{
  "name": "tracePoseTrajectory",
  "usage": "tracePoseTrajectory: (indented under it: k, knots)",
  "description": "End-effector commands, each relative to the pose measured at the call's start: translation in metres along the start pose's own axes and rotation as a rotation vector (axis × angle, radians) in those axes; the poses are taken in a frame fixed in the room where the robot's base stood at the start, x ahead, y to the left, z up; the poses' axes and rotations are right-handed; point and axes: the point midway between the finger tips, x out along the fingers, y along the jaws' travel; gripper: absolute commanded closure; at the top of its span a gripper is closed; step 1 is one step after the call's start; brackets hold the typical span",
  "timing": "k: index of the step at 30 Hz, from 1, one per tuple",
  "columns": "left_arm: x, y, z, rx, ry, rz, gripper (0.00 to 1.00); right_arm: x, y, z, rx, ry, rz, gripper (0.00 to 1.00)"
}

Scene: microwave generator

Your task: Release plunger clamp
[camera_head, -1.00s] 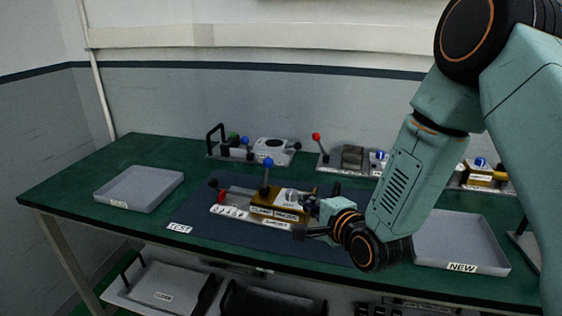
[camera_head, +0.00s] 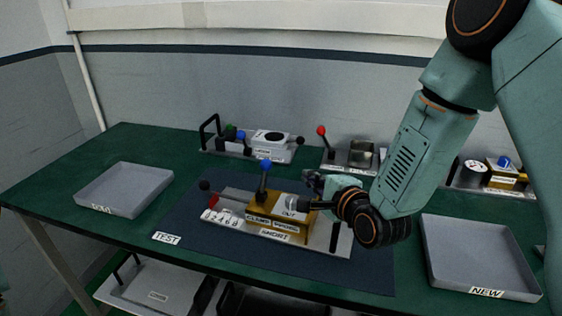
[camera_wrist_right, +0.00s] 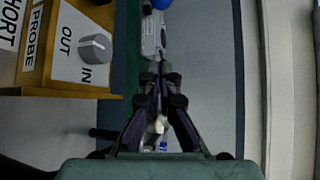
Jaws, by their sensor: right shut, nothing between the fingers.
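The clamp fixture (camera_head: 268,214) stands on the dark test mat. It has a yellow-brown block with labels reading CLAMP, PROBE and SHORT. A lever with a blue ball (camera_head: 265,165) rises upright from it, and a black-ball handle (camera_head: 204,186) is at its left end. A grey knob (camera_wrist_right: 95,48) marked OUT and IN shows on the block in the right wrist view. My right gripper (camera_head: 314,183) is shut and empty, above the fixture's right end beside the block. Its fingers (camera_wrist_right: 160,78) converge in the wrist view.
A grey tray (camera_head: 84,199) lies at the left and a tray labelled NEW (camera_head: 462,287) at the right. Other fixtures stand along the back, one with a red-ball lever (camera_head: 321,131). The mat (camera_head: 190,245) is bare in front of the clamp fixture.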

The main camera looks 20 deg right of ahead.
Motion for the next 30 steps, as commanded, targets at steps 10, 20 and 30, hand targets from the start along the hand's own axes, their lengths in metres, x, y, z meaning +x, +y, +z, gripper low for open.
tracePoseTrajectory:
  k: [10,20,30]
  knots:
    - [0.000,0.000,0.000,0.000,-0.001,0.000,0.46,-0.005,0.002,0.003,-0.001,-0.001,0.001,1.00]
    - [0.000,0.000,0.000,0.000,-0.001,0.000,0.46,0.010,0.002,0.004,-0.005,-0.001,0.000,1.00]
    - [-0.001,0.000,0.000,0.000,-0.001,0.000,0.46,0.066,0.002,0.004,-0.004,-0.002,0.000,1.00]
